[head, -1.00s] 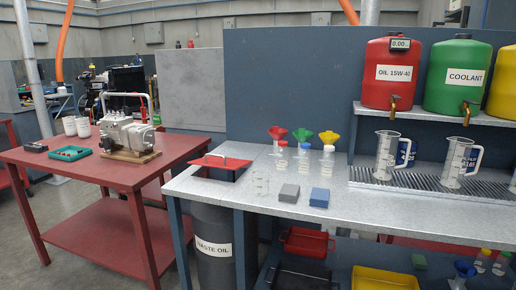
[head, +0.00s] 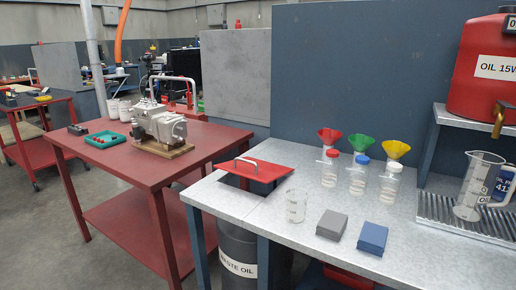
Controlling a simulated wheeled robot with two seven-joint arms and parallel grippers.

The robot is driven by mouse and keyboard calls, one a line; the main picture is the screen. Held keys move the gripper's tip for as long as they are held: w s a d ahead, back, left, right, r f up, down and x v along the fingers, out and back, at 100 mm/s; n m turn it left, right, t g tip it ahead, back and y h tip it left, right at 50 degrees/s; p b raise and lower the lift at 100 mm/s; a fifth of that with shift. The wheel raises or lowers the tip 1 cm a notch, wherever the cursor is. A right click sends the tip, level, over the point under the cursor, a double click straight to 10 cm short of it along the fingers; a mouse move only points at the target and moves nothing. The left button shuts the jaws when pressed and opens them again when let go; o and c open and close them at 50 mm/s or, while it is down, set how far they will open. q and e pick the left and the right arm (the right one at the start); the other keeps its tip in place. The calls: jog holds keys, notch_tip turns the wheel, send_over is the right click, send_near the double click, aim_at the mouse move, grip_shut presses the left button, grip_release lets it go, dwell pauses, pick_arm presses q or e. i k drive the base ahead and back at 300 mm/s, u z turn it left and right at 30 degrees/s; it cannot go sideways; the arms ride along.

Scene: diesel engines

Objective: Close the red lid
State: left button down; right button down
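The red lid (head: 277,172) is at the left end of the grey metal bench. It is a flat red panel with a thin metal handle (head: 238,163) on its left part. A dark opening (head: 238,183) in the bench top shows below the lid's front edge, so the lid does not fully cover it. The lid looks raised or tilted over the opening; its exact angle is hard to tell. The waste oil bin (head: 238,262) stands under the bench below the opening. Neither of my grippers is in view.
A clear beaker (head: 296,206), a grey block (head: 331,224) and a blue block (head: 372,238) stand right of the lid. Several capped bottles and funnels are behind them. A red table (head: 110,160) with an engine part (head: 160,125) stands to the left, with a narrow gap between.

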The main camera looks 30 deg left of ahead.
aim_at(262, 172)
jog(key=u, duration=0.65)
jog(key=i, duration=0.7)
jog(key=u, duration=0.75)
